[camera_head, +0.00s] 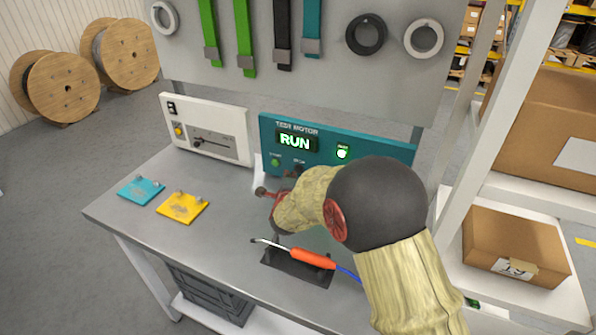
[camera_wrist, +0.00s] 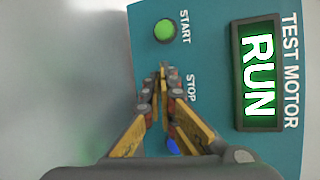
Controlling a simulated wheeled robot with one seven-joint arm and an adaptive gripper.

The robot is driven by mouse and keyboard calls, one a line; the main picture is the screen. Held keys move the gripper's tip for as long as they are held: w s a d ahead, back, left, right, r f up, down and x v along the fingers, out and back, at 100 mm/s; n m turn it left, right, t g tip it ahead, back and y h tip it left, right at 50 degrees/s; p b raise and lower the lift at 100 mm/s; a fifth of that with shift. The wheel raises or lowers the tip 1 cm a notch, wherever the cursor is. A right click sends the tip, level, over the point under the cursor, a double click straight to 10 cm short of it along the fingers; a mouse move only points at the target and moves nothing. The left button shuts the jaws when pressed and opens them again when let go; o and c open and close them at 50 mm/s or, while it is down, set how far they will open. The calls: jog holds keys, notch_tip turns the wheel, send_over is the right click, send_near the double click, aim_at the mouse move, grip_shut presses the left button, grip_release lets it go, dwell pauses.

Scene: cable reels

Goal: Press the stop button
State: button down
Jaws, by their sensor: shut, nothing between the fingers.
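The teal test motor panel (camera_head: 375,150) stands at the back of the bench, its lit display (camera_head: 296,141) reading RUN. In the wrist view the green start button (camera_wrist: 165,31) is clear, and the STOP label (camera_wrist: 191,87) shows beside my fingers. The stop button itself appears hidden behind them. My gripper (camera_wrist: 164,70) is shut and empty, its fingertips in front of the panel by the STOP label. I cannot tell whether they touch the button. In the head view my gripper (camera_head: 293,174) is small and partly hidden at the panel's lower left.
A blue round part (camera_wrist: 173,146) shows between my fingers, below the STOP label. An orange-handled tool (camera_head: 313,259) lies on a dark mat in front. A white box with a slider (camera_head: 206,130) and teal and yellow plates (camera_head: 183,208) stand left. A shelf post rises right.

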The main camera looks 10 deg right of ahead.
jog(key=shift+w, duration=0.1)
jog(key=shift+w+d+b, duration=0.25)
jog(key=shift+b, duration=0.2)
jog(key=shift+w+d+b, duration=0.25)
jog(key=shift+w+b, duration=0.1)
jog(key=shift+w, duration=0.05)
dwell(0.7)
jog(key=shift+s+a, duration=0.45)
jog(key=shift+s, duration=0.3)
jog(key=shift+s+a+b, duration=0.2)
jog(key=shift+s+a, duration=0.55)
jog(key=shift+s, duration=0.3)
jog(key=shift+s+a+b, duration=0.15)
jog(key=shift+s+a, duration=0.55)
jog(key=shift+s, duration=0.35)
